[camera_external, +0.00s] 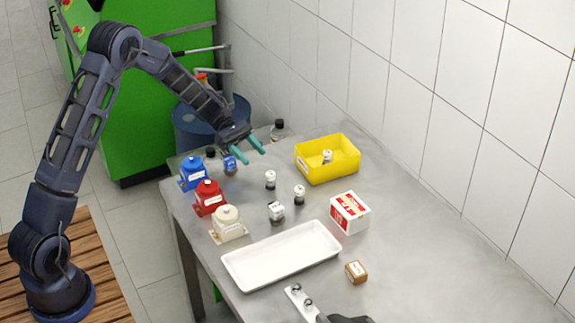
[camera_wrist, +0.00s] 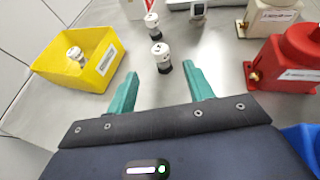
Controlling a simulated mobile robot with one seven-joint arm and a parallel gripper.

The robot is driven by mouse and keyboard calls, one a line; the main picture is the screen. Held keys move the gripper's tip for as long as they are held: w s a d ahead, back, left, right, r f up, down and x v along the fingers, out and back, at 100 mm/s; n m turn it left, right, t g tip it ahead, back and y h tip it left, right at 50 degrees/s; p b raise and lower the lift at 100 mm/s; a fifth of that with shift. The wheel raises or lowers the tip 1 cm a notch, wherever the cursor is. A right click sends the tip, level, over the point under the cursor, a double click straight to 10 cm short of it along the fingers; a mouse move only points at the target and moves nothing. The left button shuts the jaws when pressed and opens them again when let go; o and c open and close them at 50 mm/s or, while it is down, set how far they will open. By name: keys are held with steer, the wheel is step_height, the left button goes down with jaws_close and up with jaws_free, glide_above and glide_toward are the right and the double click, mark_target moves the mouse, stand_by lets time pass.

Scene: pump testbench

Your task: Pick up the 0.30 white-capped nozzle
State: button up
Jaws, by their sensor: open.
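My gripper (camera_external: 253,153) is open and empty, its teal fingers above the table's far part. In the wrist view my gripper (camera_wrist: 160,78) has a white-capped nozzle (camera_wrist: 160,53) with a dark base just beyond and between its fingertips. This nozzle (camera_external: 270,178) stands upright in the external view. A second white-capped nozzle (camera_external: 299,192) stands upright nearby and also shows in the wrist view (camera_wrist: 152,22). A third white-capped nozzle (camera_external: 327,156) is inside the yellow bin (camera_external: 340,172). The number markings are too small to read, so I cannot tell which is 0.30.
Blue (camera_external: 191,174), red (camera_external: 209,198) and cream (camera_external: 228,222) pump units line the left edge. A small grey-white device (camera_external: 276,211), white tray (camera_external: 282,256), red-white box (camera_external: 350,213) and brown block (camera_external: 356,271) stand nearer. A tiled wall bounds the right.

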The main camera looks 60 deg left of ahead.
mark_target(268, 172)
steer(key=x, duration=0.8)
steer(key=shift+d, duration=0.1)
steer(key=c, duration=1.1)
